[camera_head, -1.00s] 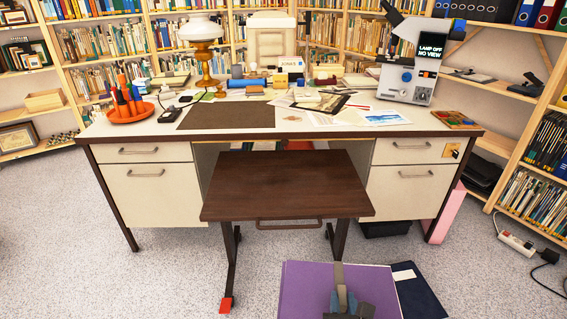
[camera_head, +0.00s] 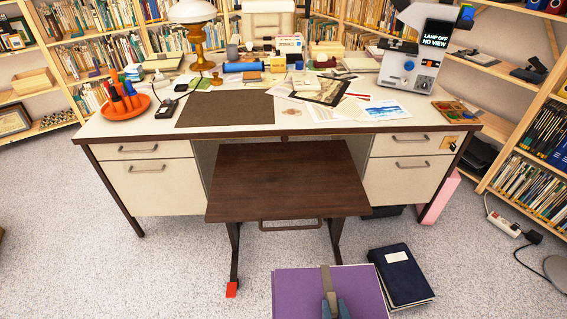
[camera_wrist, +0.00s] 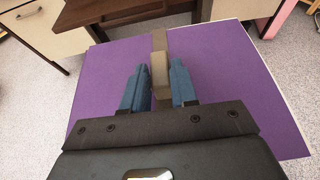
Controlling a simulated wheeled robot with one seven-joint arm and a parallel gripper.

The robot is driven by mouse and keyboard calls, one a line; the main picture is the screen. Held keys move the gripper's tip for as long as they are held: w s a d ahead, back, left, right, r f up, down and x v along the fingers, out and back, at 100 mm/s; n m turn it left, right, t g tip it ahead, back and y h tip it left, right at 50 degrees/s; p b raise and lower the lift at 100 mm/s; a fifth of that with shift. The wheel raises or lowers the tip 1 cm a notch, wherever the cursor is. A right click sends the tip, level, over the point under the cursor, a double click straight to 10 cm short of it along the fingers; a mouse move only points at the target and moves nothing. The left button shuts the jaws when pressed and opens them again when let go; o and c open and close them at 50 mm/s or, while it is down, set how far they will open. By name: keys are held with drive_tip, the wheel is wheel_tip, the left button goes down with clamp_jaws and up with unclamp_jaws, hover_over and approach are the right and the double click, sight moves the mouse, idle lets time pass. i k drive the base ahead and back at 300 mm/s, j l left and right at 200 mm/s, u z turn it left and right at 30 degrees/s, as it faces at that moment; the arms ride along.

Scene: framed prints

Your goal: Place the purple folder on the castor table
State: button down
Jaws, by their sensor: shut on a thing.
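The purple folder (camera_head: 300,293) is at the bottom of the head view, in front of the castor table. It fills much of the wrist view (camera_wrist: 215,75), with pale sheets showing along its right edge. My gripper (camera_wrist: 160,80) is shut on a grey-brown upright tab or handle at the folder's middle, with a blue finger on each side. The castor table (camera_head: 285,180) has a dark brown top, bare, with dark legs, a front handle and a red castor part at front left. Its near edge also shows at the top of the wrist view (camera_wrist: 125,10).
Bookshelves line the walls. A power strip (camera_head: 503,223) lies at right.

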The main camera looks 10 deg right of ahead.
sight(286, 172)
drive_tip(key=i, duration=1.25)
